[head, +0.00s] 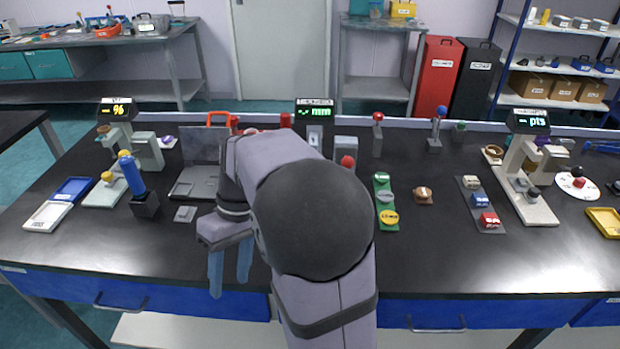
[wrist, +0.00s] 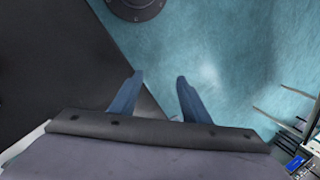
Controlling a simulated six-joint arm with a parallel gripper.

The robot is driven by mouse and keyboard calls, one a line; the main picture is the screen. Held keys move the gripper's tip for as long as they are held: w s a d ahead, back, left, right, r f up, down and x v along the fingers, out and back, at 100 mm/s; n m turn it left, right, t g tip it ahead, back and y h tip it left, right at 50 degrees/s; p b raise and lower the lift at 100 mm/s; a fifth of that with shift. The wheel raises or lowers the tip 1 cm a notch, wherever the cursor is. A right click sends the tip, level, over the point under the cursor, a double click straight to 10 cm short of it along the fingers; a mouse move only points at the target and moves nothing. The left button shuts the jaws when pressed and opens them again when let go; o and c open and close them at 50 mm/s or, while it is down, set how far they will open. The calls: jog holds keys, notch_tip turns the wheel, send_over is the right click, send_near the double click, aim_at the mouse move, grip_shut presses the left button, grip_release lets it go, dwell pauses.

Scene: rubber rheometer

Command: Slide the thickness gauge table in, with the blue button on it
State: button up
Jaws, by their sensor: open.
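The thickness gauge appears to be the device under the green "mm" display (head: 315,112) at the back middle of the bench in the head view. Its lower part is hidden behind my arm, so I cannot see its sliding table or a blue button on it. My gripper (head: 230,272) hangs over the bench's front edge, left of my arm, fingers pointing down, open and empty. In the wrist view my gripper (wrist: 159,80) shows two blue fingers apart with nothing between them, above teal floor and a dark surface.
A grey open case (head: 197,185) lies behind my gripper. A green strip (head: 384,200), a block rack (head: 480,203) and a "pts" device (head: 520,160) stand right. The front bench strip is clear.

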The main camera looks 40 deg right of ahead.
jog(key=w+d+r+h+p, duration=0.1)
jog(key=d+p, duration=0.3)
jog(key=d, duration=0.4)
jog(key=w+d+r+m+h+p, duration=0.1)
jog(key=d+r+p, duration=0.3)
jog(key=d, duration=0.4)
jog(key=w+d+r+t+h+p, duration=0.1)
jog(key=d+r+p, duration=0.2)
jog(key=d, duration=0.5)
jog(key=shift+w+r+m+h+p, duration=0.1)
jog(key=shift+w+m+h+p, duration=0.2)
jog(key=shift+p, duration=0.6)
jog(key=shift+f+p, duration=1)
jog(key=shift+f, duration=2.75)
jog(key=shift+d, duration=0.1)
grip_shut()
